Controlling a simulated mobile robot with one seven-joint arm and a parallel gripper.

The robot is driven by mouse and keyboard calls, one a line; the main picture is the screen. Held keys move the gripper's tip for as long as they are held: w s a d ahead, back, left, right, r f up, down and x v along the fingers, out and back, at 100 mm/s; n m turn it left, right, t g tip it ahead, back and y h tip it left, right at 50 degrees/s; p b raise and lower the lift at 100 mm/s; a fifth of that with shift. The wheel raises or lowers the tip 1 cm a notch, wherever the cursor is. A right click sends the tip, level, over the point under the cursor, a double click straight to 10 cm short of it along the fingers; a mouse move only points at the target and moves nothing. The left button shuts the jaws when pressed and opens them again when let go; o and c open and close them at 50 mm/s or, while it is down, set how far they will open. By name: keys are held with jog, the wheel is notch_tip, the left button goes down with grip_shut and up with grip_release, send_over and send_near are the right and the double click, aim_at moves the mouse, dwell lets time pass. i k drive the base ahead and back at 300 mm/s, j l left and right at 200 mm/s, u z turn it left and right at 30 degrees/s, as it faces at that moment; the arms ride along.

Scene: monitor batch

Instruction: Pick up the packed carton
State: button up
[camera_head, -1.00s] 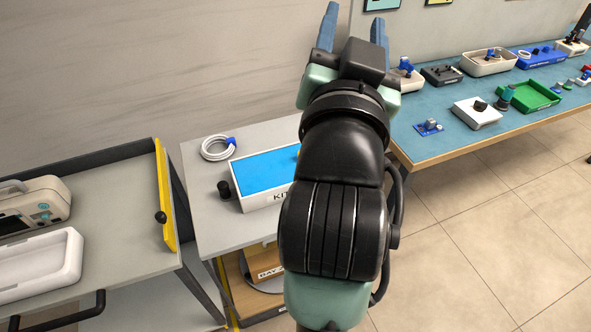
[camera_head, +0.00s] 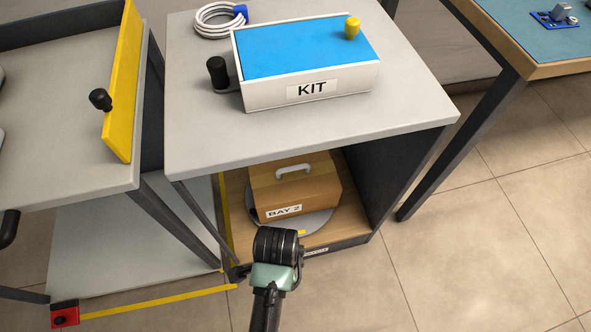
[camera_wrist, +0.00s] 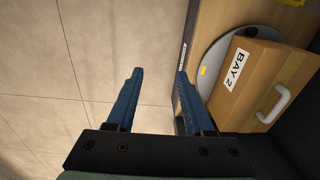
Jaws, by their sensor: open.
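The packed carton (camera_head: 318,192), a brown cardboard box with a pale top handle (camera_head: 293,169) and a "BAY 2" label, sits on a grey round plate (camera_head: 318,221) in the low bay under a table. In the wrist view the carton (camera_wrist: 274,66) is at the right, with its handle (camera_wrist: 272,104) facing lower right. My gripper (camera_wrist: 160,72) is open and empty; its two blue fingers point towards the bay's front edge and the floor, left of the carton and apart from it. In the head view my arm stands before the bay; its fingers are hidden.
The grey tabletop (camera_head: 200,140) overhangs the bay and carries a white KIT box (camera_head: 367,83) with a blue top. A dark side wall (camera_head: 395,180) bounds the bay at right. A cart with a yellow panel (camera_head: 124,85) stands at left. Floor at right is clear.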

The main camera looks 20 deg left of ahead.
aim_at(288, 187)
jog(key=i+j, duration=0.2)
jog(key=i, duration=0.3)
jog(key=i+j, duration=0.25)
jog(key=i, duration=0.3)
